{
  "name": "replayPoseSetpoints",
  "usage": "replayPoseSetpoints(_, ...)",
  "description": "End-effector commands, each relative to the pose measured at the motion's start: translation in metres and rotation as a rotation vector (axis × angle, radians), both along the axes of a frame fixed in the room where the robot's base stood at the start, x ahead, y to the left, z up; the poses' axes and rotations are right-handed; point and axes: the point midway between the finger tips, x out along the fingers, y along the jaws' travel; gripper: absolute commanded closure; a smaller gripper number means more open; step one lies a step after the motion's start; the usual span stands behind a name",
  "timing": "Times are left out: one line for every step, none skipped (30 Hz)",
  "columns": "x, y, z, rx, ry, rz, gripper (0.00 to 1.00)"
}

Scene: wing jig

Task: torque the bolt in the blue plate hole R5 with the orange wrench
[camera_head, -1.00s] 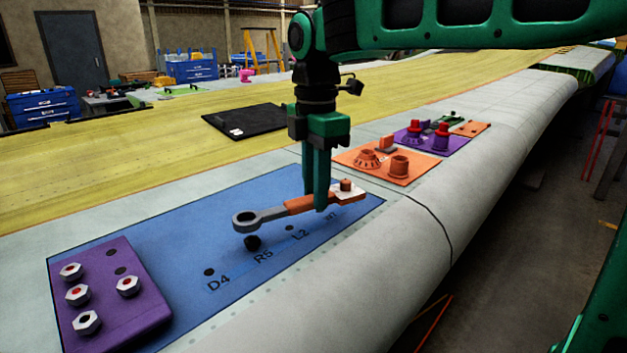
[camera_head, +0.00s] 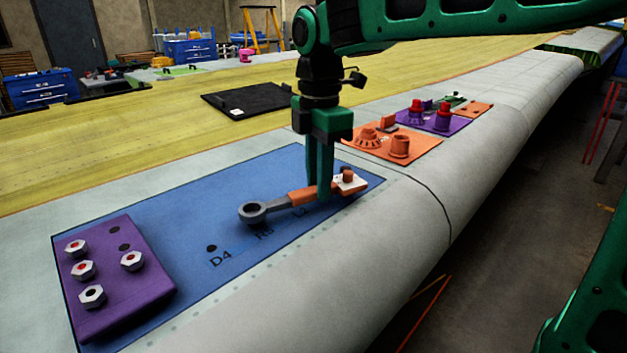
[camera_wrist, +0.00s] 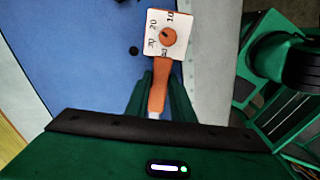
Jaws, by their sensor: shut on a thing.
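The blue plate (camera_head: 200,215) lies on the wing, with labels D4, R5 and L2 along its near edge. The orange wrench (camera_head: 300,197) has a grey ring end (camera_head: 252,212) and a white dial block (camera_head: 350,183). My gripper (camera_head: 322,193) is shut on the orange handle and holds the wrench low over the plate. The ring covers the R5 hole and its bolt; I cannot tell whether it is seated around the bolt. In the wrist view, the dial (camera_wrist: 167,34) shows 10, 20 and 30; the ring end is out of view.
A purple block (camera_head: 115,275) with several hex nuts sits at the plate's left end. An orange plate (camera_head: 395,143) and a purple plate (camera_head: 440,122) with fittings lie behind my gripper to the right. A black mat (camera_head: 245,100) lies further back on the wing.

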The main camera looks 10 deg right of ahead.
Motion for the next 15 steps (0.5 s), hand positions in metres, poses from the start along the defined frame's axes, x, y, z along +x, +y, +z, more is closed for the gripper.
replayPoseSetpoints(0.0002,-0.0008,0.0004,0.0,-0.001,-0.001,1.0)
replayPoseSetpoints(0.0002,-0.0008,0.0005,0.0,-0.001,0.0,1.0)
replayPoseSetpoints(0.0002,-0.0006,0.0005,0.0,-0.001,0.0,1.0)
replayPoseSetpoints(0.0002,-0.0006,0.0004,0.0,-0.001,0.0,1.0)
replayPoseSetpoints(0.0001,-0.0005,0.0005,0.0,-0.001,0.0,1.0)
replayPoseSetpoints(0.0001,-0.0005,0.0005,0.0,-0.001,0.0,1.0)
replayPoseSetpoints(0.0001,-0.0005,0.0004,0.0,-0.001,0.0,1.0)
replayPoseSetpoints(0.0001,-0.0004,0.0004,0.0,-0.001,0.0,1.0)
replayPoseSetpoints(0.0001,-0.0004,0.0001,0.0,-0.001,0.0,1.0)
replayPoseSetpoints(0.0001,-0.0004,-0.0002,0.0,-0.001,0.0,1.0)
replayPoseSetpoints(0.0,-0.0004,-0.0007,0.0,0.0,0.0,1.0)
replayPoseSetpoints(0.0,-0.0004,-0.0014,0.0,0.0,0.0,1.0)
replayPoseSetpoints(-0.0001,-0.0004,-0.0022,0.0,0.0,0.0,1.0)
replayPoseSetpoints(-0.0001,-0.0004,-0.0031,0.0,0.0,0.0,1.0)
replayPoseSetpoints(-0.0002,-0.0005,-0.0043,0.0,0.001,0.0,1.0)
